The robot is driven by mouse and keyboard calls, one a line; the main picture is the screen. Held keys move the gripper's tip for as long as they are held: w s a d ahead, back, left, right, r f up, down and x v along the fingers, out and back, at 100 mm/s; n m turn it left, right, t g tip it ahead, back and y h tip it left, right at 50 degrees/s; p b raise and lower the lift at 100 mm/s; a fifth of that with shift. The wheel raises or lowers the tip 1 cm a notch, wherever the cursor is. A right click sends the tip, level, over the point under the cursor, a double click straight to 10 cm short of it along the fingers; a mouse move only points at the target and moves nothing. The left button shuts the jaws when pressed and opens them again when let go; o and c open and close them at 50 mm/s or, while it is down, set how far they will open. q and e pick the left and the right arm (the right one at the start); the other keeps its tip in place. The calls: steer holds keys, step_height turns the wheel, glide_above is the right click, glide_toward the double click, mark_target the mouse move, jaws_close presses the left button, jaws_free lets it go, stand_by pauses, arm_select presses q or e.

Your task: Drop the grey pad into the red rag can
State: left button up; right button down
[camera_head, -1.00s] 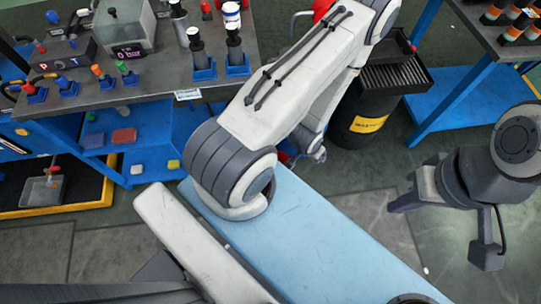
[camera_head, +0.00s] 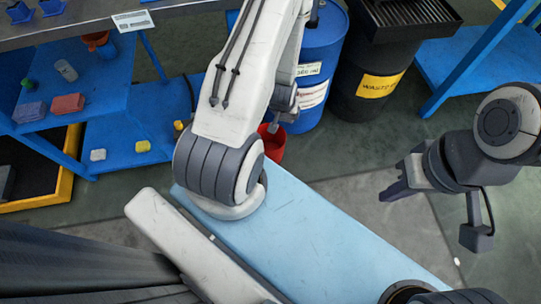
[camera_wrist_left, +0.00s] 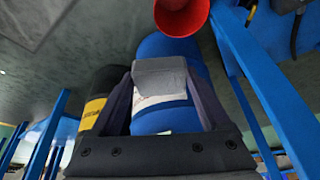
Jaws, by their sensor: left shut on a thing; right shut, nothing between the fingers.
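The grey pad (camera_wrist_left: 158,68) is held between the two dark fingers of my left gripper (camera_wrist_left: 160,85) in the left wrist view. In the head view the left arm covers the pad, and its fingers are hard to make out. The red rag can (camera_head: 272,143) stands on the floor just past the blue bench top, partly hidden by my left arm. It also shows at the top edge of the left wrist view (camera_wrist_left: 181,14), apart from the pad, with its inside partly in sight. My right gripper (camera_head: 400,182) is shut and empty at the right.
A blue drum (camera_head: 322,60) and a black drum (camera_head: 366,88) with a yellow label stand behind the can. A blue shelf (camera_head: 105,80) under a grey workbench holds sponges at the left. Open floor (camera_head: 370,205) lies right of the light blue surface (camera_head: 330,235).

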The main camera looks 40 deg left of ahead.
arm_select(q)
steer(key=a+f+n+b, duration=0.1)
steer(key=a+f+b, duration=0.3)
steer(key=f+b, duration=0.7)
steer(key=a+f+n+b, duration=0.2)
steer(key=a+f+b, duration=0.2)
steer(key=f+b, duration=0.7)
steer(key=shift+w+a+g+y+b, duration=0.2)
steer(key=shift+a+g+y+b, duration=0.15)
steer(key=shift+b, duration=0.6)
steer(key=shift+d+r, duration=0.1)
steer(key=o, duration=1)
steer(key=shift+o, duration=0.2)
steer(key=p+v, duration=0.6)
steer(key=v, duration=0.4)
steer(key=shift+s+r, duration=0.2)
steer(key=shift+d, duration=0.15)
